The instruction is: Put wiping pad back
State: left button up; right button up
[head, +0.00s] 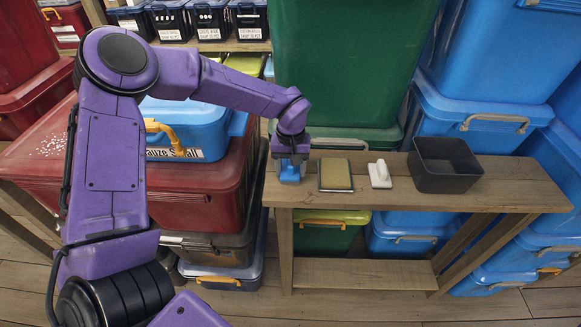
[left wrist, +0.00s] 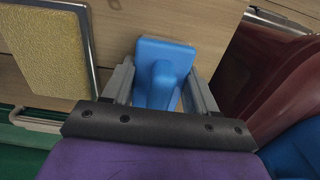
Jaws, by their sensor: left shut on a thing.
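My left gripper (head: 291,160) is at the left end of the wooden bench (head: 520,196), pointing down. It is shut on the raised handle of a blue wiping pad (head: 290,176). In the left wrist view the blue wiping pad (left wrist: 165,60) has a flat, rounded base, and its handle lies between the two fingers of the left gripper (left wrist: 160,88). The pad is at or very near the bench top; I cannot tell whether it touches. My right gripper is not in view.
A yellow pad in a metal frame (head: 335,174) lies just right of the gripper. Then come a white handled block (head: 379,174) and an open dark grey box (head: 446,182). A green bin (head: 340,60) stands behind the bench, blue bins (head: 465,110) at right, a red bin (head: 190,190) at left.

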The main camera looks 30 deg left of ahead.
pick_arm(q)
jog(key=shift+f, duration=0.15)
jog(key=o, duration=1)
jog(key=shift+f, duration=0.1)
notch_tip(320, 180, up, 12)
jog(key=shift+r, duration=0.15)
